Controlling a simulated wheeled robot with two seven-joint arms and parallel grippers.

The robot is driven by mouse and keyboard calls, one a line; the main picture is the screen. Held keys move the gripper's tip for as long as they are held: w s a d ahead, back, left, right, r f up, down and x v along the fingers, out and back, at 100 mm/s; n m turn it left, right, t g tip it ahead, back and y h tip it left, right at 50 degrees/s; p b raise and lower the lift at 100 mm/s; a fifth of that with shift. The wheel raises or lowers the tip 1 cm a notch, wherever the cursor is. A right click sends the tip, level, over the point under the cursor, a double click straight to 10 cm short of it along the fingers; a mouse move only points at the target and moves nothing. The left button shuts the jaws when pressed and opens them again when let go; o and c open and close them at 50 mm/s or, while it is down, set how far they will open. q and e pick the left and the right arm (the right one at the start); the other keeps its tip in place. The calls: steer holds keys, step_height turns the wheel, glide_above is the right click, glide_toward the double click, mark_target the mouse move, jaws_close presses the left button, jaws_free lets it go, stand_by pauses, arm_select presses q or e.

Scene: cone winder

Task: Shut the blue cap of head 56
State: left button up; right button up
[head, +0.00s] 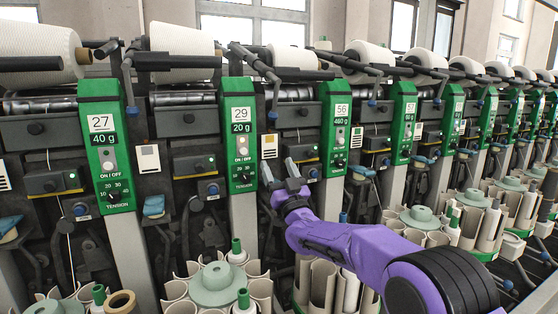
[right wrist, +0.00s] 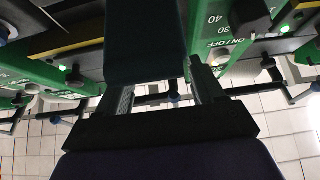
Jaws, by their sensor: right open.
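The blue cap in that gap does not show clearly; my gripper covers the place. In the right wrist view the open fingers (right wrist: 162,88) flank a large dark teal block (right wrist: 146,42); I cannot tell whether it is the cap or whether they touch it. My left gripper is not in view.
Panel 29 (head: 240,135) is close on the left of my gripper. A box with a dark knob (head: 311,172) is close on its right. Other blue caps show at the left (head: 153,206) and right of panel 56 (head: 362,171). Bobbin holders (head: 217,283) stand below.

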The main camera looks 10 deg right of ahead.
steer(key=s+a+r+b, duration=0.1)
steer(key=s+r, duration=0.8)
steer(key=s, duration=0.4)
steer(key=shift+s+a+r+b, duration=0.15)
steer(key=shift+s+r+b, duration=0.05)
steer(key=shift+s+b, duration=0.15)
